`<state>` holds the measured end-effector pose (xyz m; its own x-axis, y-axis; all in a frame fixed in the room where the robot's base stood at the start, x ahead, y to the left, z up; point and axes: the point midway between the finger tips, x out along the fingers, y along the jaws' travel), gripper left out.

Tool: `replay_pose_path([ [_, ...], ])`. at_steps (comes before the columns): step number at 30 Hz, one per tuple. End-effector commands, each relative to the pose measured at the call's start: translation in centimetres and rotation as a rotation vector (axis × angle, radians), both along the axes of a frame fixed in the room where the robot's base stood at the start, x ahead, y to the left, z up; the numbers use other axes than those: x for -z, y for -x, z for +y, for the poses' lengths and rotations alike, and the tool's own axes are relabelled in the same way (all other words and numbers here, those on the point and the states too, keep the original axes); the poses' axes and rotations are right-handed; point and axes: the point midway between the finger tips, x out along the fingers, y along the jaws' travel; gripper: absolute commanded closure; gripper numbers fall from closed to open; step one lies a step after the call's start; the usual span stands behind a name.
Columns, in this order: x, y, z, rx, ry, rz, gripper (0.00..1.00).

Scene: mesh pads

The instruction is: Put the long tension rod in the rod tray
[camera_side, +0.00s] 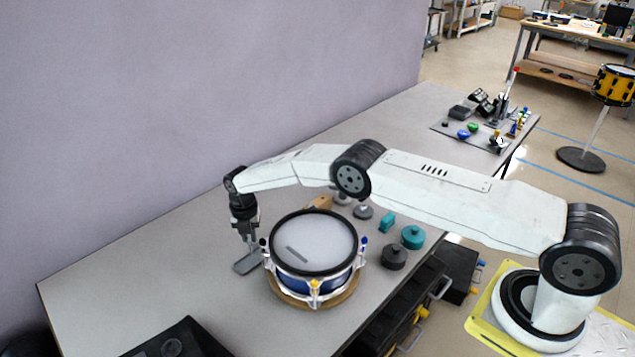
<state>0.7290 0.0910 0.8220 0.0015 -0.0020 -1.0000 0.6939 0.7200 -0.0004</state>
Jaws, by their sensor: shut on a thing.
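A blue snare drum (314,286) with chrome fittings stands on a round wooden base, close right of my gripper. Teal (412,237) and dark (394,257) round pieces sit right of it. A black case (180,341) lies at the front. The table's left part is clear.

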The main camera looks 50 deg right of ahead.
Motion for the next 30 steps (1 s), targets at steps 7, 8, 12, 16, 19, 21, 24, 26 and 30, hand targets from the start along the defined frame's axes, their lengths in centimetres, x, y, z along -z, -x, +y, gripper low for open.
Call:
replay_pose_path([
  [7, 1.9, 0.0, 0.0, 0.000, 0.000, 0.000, 1.00],
  [8, 2.0, 0.0, 0.0, 0.000, 0.000, 0.000, 1.00],
  [12, 2.1, 0.0, 0.0, 0.000, 0.000, -0.001, 1.00],
  [16, 2.1, 0.0, 0.0, 0.000, 0.000, -0.001, 1.00],
  [19, 2.2, 0.0, 0.0, 0.000, -0.001, -0.001, 1.00],
  [21, 2.3, 0.0, 0.0, 0.000, -0.001, -0.001, 1.00],
  [24, 2.4, 0.0, 0.0, 0.000, 0.000, -0.001, 0.69],
  [26, 2.4, 0.0, 0.0, 0.000, 0.000, -0.001, 0.50],
  [30, 2.4, 0.0, 0.0, 0.000, -0.001, -0.001, 0.46],
])
